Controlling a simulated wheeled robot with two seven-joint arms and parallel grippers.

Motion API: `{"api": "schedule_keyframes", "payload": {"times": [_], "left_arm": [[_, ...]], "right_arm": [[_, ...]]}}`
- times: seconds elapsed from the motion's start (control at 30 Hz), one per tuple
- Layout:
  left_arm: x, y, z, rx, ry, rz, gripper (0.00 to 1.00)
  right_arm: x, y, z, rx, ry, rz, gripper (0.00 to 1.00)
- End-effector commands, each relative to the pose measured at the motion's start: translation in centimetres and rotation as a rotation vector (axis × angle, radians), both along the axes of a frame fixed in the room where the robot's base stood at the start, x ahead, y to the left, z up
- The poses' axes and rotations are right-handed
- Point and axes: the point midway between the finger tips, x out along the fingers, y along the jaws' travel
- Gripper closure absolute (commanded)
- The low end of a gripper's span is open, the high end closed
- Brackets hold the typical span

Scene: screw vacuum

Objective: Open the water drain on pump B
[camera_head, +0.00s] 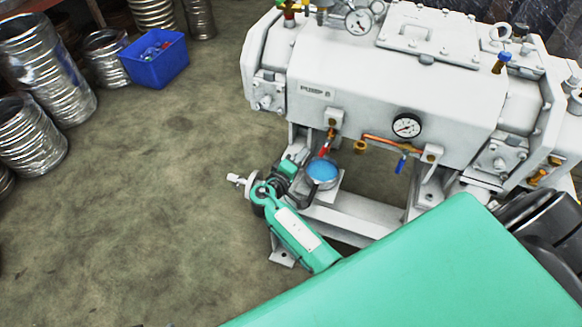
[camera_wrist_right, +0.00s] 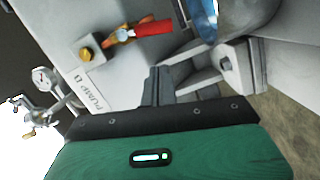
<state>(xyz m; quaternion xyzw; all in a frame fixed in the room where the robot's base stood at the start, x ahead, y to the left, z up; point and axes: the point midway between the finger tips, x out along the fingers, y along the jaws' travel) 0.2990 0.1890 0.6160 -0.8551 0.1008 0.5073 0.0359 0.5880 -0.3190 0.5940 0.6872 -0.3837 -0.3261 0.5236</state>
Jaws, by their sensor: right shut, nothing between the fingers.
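Pump B is the big white machine (camera_head: 390,85) with its name on the front. A small brass valve with a red handle (camera_head: 325,149) hangs at its lower left edge. In the right wrist view this red handle (camera_wrist_right: 154,28) lies sideways at the top, beside its brass body (camera_wrist_right: 122,36). My right gripper (camera_head: 303,158) is at the pump's lower left, just left of the red-handled valve. Its dark fingers (camera_wrist_right: 158,84) are shut and empty, and apart from the handle in the right wrist view. My left gripper is not in view.
A blue-topped round vessel (camera_head: 322,172) stands below the red-handled valve, close to my right gripper. A second valve with a blue handle (camera_head: 401,163) and a gauge (camera_head: 407,126) are further right. A blue bin (camera_head: 153,60) stands at the back left; the floor between is clear.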

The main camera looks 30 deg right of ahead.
Motion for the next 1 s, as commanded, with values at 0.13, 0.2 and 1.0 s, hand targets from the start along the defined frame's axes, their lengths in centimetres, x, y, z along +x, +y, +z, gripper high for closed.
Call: {"api": "schedule_keyframes", "payload": {"times": [0.13, 0.2, 1.0], "left_arm": [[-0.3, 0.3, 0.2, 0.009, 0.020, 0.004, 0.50], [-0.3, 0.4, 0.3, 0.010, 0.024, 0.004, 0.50], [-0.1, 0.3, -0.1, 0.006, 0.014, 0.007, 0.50]], "right_arm": [[-0.7, -2.2, -0.5, -0.001, 0.002, -0.001, 1.00], [-0.9, -2.8, -0.6, 0.000, 0.002, 0.000, 1.00], [-2.2, -5.3, -1.6, -0.090, 0.107, -0.002, 1.00]]}}
